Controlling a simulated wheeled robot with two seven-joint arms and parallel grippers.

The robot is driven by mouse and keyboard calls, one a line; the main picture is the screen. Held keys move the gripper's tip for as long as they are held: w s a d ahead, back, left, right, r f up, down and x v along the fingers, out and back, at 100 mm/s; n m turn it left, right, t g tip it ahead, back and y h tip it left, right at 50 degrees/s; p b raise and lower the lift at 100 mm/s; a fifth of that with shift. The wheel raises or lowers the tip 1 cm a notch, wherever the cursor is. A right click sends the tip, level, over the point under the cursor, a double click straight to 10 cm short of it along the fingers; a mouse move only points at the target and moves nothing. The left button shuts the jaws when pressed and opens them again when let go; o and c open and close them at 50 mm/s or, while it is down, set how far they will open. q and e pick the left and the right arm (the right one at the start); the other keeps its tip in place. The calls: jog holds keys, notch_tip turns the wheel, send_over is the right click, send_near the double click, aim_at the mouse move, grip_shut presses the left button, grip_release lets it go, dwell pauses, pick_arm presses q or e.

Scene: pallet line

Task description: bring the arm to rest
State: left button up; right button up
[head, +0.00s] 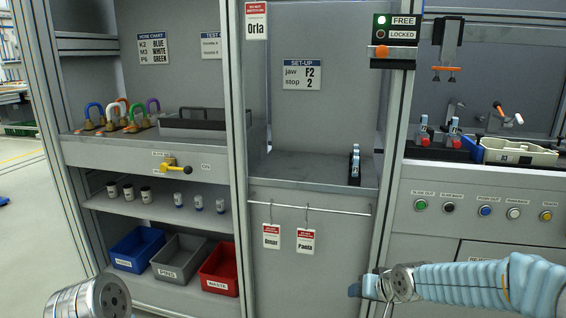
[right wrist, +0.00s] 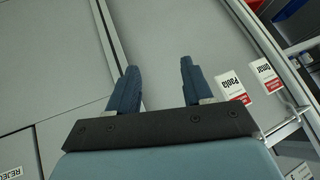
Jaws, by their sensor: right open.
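My right gripper (head: 364,287) is low in front of the cabinet in the head view, with its light-blue arm coming in from the right. In the right wrist view its two dark blue fingers (right wrist: 158,78) are apart, with nothing between them. It is open and empty, in front of grey panels. A grey round link of my left arm shows at the bottom left of the head view; the left gripper is outside the picture.
Blue (head: 137,249), grey (head: 178,258) and red bins (head: 220,270) sit at lower left.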

jog(key=s+a+f+g, duration=0.1)
jog(key=s+a+f, duration=0.15)
jog(key=f, duration=0.45)
jog(key=s+a+f+g, duration=0.2)
jog(key=s+f, duration=0.2)
jog(key=f, duration=0.4)
jog(key=s+a+f+g, duration=0.2)
jog(key=s+f, duration=0.5)
jog(key=s, duration=0.3)
jog(key=s+a+f+g+y, duration=0.1)
jog(key=s+a+f, duration=0.1)
jog(key=s+f, duration=0.6)
jog(key=shift+s+a+m+g, duration=0.3)
jog(key=shift+s+a+g, duration=0.1)
jog(key=shift+s, duration=0.7)
